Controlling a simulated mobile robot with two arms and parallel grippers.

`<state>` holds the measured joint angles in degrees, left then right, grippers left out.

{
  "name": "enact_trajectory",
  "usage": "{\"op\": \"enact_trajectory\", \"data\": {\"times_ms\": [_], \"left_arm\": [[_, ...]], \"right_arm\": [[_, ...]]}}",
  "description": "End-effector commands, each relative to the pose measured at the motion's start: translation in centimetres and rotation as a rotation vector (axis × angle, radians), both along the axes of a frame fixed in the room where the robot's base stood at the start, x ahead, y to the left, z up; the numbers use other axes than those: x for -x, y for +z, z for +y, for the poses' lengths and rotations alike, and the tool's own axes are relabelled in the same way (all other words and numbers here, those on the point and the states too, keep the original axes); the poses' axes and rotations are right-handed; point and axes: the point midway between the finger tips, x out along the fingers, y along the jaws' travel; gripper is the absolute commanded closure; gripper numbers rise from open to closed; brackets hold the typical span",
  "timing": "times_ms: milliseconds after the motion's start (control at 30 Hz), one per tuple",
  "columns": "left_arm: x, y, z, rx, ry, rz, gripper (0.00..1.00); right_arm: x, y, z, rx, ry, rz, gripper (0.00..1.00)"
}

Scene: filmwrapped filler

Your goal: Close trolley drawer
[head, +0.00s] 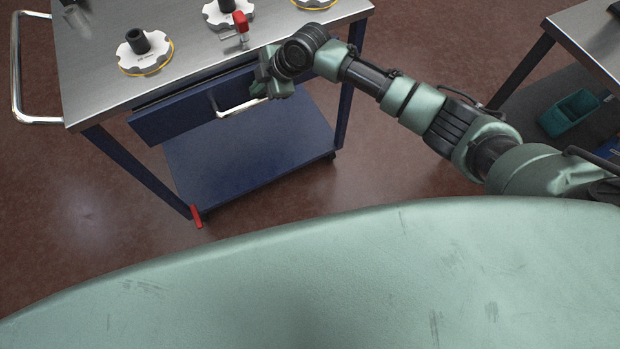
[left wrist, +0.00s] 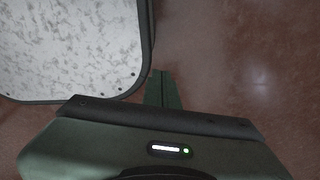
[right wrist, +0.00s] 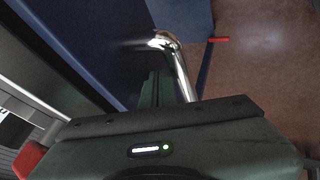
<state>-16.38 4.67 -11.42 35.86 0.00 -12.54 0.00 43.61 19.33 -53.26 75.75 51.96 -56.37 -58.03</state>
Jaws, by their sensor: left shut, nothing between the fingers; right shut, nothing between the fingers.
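The trolley (head: 95,90) has a steel top and dark blue frame, at the upper left of the head view. Its blue drawer (head: 170,119) stands slightly out from under the top, with a narrow dark gap above its front. The bright bar handle (head: 238,108) is on the drawer front; it also shows in the right wrist view (right wrist: 182,72). My right gripper (head: 270,88) is shut and empty at the handle's right end, close to the drawer front; I cannot tell if it touches. My left gripper (left wrist: 163,88) is shut and empty above the floor, outside the head view.
White discs with black hubs (head: 145,52) and a red-topped clamp (head: 241,27) stand on the trolley top. A push handle (head: 16,70) is at its left. A lower shelf (head: 245,150) lies below the drawer. Another table with a teal bin (head: 570,113) is at right.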

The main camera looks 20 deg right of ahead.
Motion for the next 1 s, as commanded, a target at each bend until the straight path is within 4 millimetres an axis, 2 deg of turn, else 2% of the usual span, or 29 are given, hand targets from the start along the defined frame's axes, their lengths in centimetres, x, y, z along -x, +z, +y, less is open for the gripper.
{"op": "enact_trajectory", "data": {"times_ms": [100,200,400,733,867,1000], "left_arm": [[1.8,-0.9,0.1,-0.001,0.0,0.024,1.0],[2.5,-1.1,0.1,-0.003,0.0,0.036,1.0],[2.4,-1.1,0.1,-0.003,0.0,0.035,1.0],[1.1,-0.7,-0.1,0.001,0.0,0.015,1.0],[1.1,0.1,-0.1,0.001,0.0,0.015,1.0],[1.1,1.8,-0.1,0.001,0.0,0.015,1.0]], "right_arm": [[-0.8,-0.1,0.2,-0.001,0.0,-0.001,1.0],[-1.1,0.0,0.3,-0.001,-0.001,0.0,1.0],[-1.3,0.2,0.3,-0.002,-0.001,-0.004,1.0],[-1.5,0.5,0.3,-0.004,-0.004,-0.01,1.0],[-1.4,1.4,0.3,-0.004,-0.004,-0.012,1.0],[-1.2,3.1,0.4,-0.004,-0.004,-0.013,1.0]]}}
